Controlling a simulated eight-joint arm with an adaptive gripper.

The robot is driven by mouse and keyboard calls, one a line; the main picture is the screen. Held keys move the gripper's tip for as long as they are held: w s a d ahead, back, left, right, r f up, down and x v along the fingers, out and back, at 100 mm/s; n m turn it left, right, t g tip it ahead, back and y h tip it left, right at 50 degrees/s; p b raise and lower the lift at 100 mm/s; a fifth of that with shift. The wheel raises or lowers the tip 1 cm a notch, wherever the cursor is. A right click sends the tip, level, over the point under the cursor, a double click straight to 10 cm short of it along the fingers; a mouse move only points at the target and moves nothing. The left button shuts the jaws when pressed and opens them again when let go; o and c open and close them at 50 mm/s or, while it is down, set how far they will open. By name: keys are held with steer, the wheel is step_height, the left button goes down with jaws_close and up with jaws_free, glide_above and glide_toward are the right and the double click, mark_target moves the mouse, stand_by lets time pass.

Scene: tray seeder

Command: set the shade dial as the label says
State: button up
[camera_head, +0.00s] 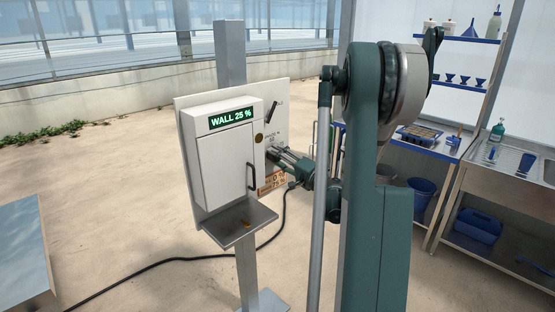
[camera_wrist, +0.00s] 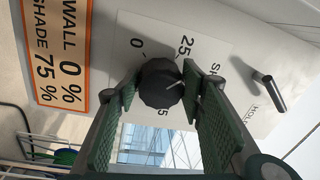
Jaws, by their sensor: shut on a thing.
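The shade dial (camera_wrist: 158,84) is a dark round knob with a white pointer line, which points right and slightly up in the wrist view. Around it I read 0, 25 and a partly hidden figure ending in 5; my fingers cover the rest of the scale. My gripper (camera_wrist: 161,90) is shut on the dial, one finger on each side; in the head view my gripper (camera_head: 274,153) reaches the panel and hides the dial. The orange-edged label (camera_wrist: 58,50) reads WALL 0 %, SHADE 75 %; it also shows in the head view (camera_head: 270,185). The display (camera_head: 230,118) reads WALL 25 %.
A lever (camera_wrist: 269,91) marked HOLD sticks out beside the scale. The white cabinet (camera_head: 222,165) has a closed door with a dark handle, and a small shelf (camera_head: 240,222) below it. A black cable (camera_head: 190,257) lies on the floor. A workbench (camera_head: 425,150) stands at right.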

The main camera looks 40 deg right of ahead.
steer(key=m, duration=0.3)
steer(key=m+h, duration=0.1)
steer(key=m, duration=0.3)
steer(key=shift+a+r, duration=0.1)
steer(key=shift+r, duration=0.1)
steer(key=m, duration=0.5)
steer(key=shift+r+m, duration=0.15)
steer(key=shift+m, duration=0.25)
steer(key=m, duration=0.2)
steer(key=m+g, duration=0.1)
steer(key=m, duration=0.2)
steer(key=shift+r+m+h, duration=0.15)
steer(key=shift+m+h, duration=0.15)
steer(key=m, duration=0.5)
steer(key=shift+d+p, duration=0.3)
steer(key=o, duration=0.9)
